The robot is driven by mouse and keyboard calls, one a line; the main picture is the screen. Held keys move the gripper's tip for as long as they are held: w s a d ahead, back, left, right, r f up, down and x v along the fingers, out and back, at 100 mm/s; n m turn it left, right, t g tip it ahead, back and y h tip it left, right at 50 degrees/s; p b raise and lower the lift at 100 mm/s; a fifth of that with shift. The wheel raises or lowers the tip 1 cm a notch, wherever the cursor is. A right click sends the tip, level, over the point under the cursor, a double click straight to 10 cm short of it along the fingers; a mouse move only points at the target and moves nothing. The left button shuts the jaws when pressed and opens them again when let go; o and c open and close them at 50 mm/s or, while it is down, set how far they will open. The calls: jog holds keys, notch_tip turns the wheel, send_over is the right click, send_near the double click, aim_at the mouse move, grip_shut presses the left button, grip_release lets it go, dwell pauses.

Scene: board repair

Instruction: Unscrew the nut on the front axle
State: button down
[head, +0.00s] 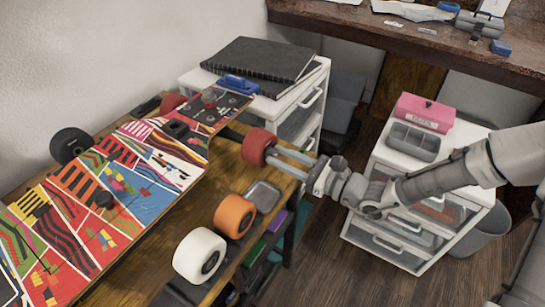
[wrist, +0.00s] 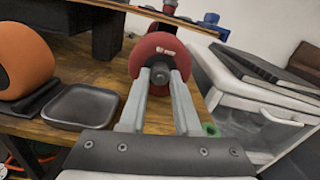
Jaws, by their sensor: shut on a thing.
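The skateboard (head: 120,190) lies with its colourful face up on the wooden workbench. A red wheel (head: 257,147) sits on the near side of its far end. In the wrist view the red wheel (wrist: 150,50) faces me, with the dark nut (wrist: 160,75) at its centre. My gripper (head: 281,158) reaches in level from the right. In the wrist view the two grey fingers of my gripper (wrist: 160,78) are closed on the sides of the nut. The fingers hide part of the nut and the lower wheel.
An orange wheel (head: 234,215), a white wheel (head: 200,255) and a small dark tray (head: 263,196) lie along the bench edge. A white drawer unit with black binders (head: 262,66) stands behind. Another drawer unit with a pink box (head: 424,112) stands beneath my arm.

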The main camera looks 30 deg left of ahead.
jog(key=shift+n, duration=0.8)
jog(key=shift+f+n+b, duration=0.2)
jog(key=shift+n+b, duration=0.6)
jog(key=shift+b, duration=0.25)
jog(key=n+b, duration=0.3)
jog(key=shift+r+n, duration=0.2)
jog(key=shift+n, duration=0.3)
jog(key=c, duration=0.5)
grip_release()
jog(key=shift+c, duration=0.2)
jog(key=shift+c, duration=0.3)
